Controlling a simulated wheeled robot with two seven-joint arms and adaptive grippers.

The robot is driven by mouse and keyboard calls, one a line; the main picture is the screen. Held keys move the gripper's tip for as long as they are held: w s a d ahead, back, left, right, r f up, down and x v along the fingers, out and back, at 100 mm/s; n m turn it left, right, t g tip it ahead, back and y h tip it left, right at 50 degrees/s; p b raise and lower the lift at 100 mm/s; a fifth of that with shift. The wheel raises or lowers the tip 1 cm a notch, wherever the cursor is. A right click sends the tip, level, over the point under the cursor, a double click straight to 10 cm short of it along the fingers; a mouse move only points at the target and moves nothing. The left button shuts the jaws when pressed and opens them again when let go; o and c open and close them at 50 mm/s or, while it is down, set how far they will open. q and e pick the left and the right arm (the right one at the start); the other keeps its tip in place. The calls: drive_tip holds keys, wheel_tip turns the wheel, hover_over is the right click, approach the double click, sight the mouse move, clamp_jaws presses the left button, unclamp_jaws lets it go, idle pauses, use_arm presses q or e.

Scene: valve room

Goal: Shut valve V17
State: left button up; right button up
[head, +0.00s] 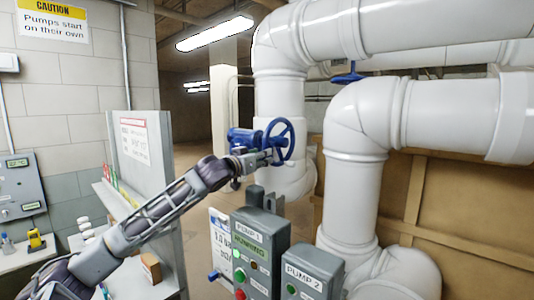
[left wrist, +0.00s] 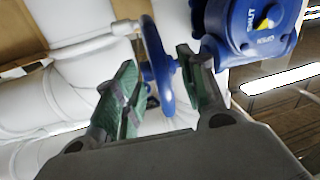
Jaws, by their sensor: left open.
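A blue valve with a round handwheel (head: 279,139) sits on the big white pipe, in the middle of the head view. In the left wrist view the blue handwheel (left wrist: 158,66) stands between my gripper's fingers, and the blue valve body (left wrist: 248,30) at top right carries a yellow pointer and a dial lettered SHUT. No V17 tag is readable. My left gripper (head: 262,158) reaches the wheel from the left. In the wrist view its green-padded fingers (left wrist: 160,90) are open, one each side of the rim; I cannot tell whether they touch it. My right gripper is not in view.
Grey control boxes for Pump 1 (head: 259,255) and Pump 2 (head: 307,275) stand below the valve. Another blue handle (head: 347,76) is on the upper pipes. White pipes (head: 360,130) fill the right side. A shelf unit (head: 145,165) stands at the left.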

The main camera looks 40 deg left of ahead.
sight(276, 142)
use_arm(q)
drive_tip(key=w+p, duration=0.2)
drive_tip(key=w, duration=0.1)
drive_tip(key=shift+a+r, duration=0.1)
drive_tip(key=shift+a, duration=0.1)
drive_tip(key=shift+w, duration=0.55)
drive_tip(key=shift+w+p, duration=0.2)
drive_tip(key=shift+p, duration=0.15)
clamp_jaws()
